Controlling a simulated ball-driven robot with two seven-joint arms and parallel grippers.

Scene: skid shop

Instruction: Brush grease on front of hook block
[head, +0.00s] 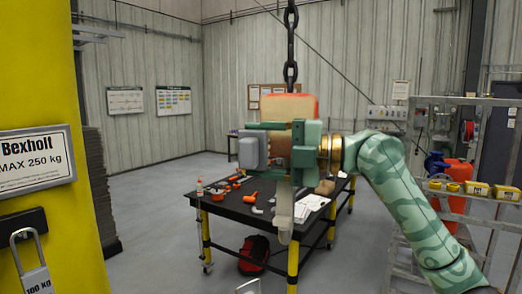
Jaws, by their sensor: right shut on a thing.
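My left gripper is not in view.
A black-topped table (228,207) with yellow legs, tools and papers stands behind. A red bag (254,254) lies under it. A yellow column (45,100) fills the left edge. A grey rack (480,103) with yellow bins stands at right. The floor at left is clear.

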